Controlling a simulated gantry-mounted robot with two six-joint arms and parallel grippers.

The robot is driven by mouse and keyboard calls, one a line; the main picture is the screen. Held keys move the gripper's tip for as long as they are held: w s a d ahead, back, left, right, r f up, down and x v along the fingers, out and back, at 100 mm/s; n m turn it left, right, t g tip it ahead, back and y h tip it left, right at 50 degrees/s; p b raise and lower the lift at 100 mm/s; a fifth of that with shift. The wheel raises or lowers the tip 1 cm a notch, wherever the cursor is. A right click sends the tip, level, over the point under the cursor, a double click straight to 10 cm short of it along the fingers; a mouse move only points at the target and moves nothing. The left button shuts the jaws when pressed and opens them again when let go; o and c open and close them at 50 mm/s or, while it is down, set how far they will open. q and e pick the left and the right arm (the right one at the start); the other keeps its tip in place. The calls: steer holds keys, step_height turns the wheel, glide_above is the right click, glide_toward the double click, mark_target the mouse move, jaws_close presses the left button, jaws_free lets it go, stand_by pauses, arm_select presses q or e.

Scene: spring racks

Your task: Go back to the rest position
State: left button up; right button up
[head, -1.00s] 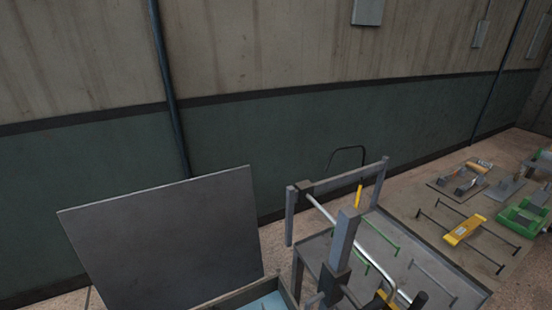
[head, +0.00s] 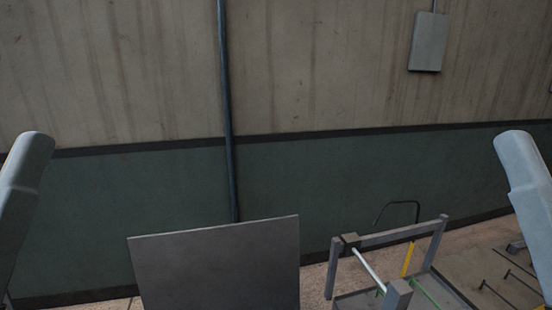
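No gripper shows in the head view. A light grey link of my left arm (head: 24,185) stands at the left edge, and a similar link of my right arm (head: 528,190) stands at the right edge. Both links run down out of the picture, so whatever my grippers hold is hidden.
A grey upright panel (head: 217,265) stands at the bottom centre. Right of it is a grey rack frame (head: 440,243) with a white rod (head: 368,267) and a yellow part (head: 407,260). A wall with a dark pipe (head: 228,120) and a grey box (head: 428,42) is behind.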

step_height(320, 180, up, 18)
steer(key=p, duration=1.5)
steer(key=shift+w, duration=0.1)
